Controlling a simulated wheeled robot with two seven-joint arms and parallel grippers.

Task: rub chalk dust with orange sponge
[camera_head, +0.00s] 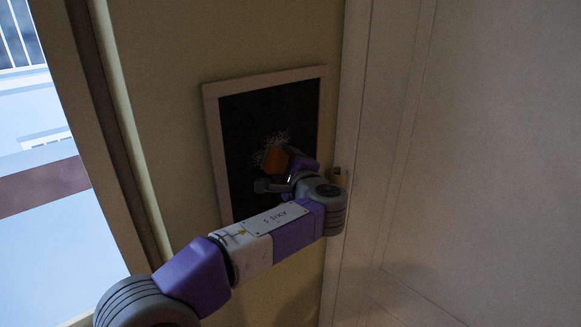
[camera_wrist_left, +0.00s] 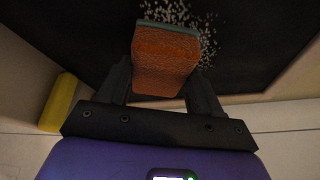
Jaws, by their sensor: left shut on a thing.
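The orange sponge (camera_head: 276,159) is held in front of a framed blackboard on the wall; it also shows in the left wrist view (camera_wrist_left: 165,62), with a grey-green layer at its far side. My left gripper (camera_wrist_left: 160,85) is shut on the sponge, one finger on each side; in the head view the gripper (camera_head: 283,166) is at the middle of the board. White chalk dust (camera_head: 270,143) is scattered on the dark board around the sponge, and speckles (camera_wrist_left: 208,45) show beside and beyond it in the wrist view. Whether the sponge touches the board I cannot tell. My right gripper is out of view.
The blackboard (camera_head: 240,115) has a pale frame and hangs on a yellowish wall. A window (camera_head: 40,190) is at the left. A white door or panel (camera_head: 480,130) is at the right. A yellow object (camera_wrist_left: 58,102) shows at the left in the wrist view.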

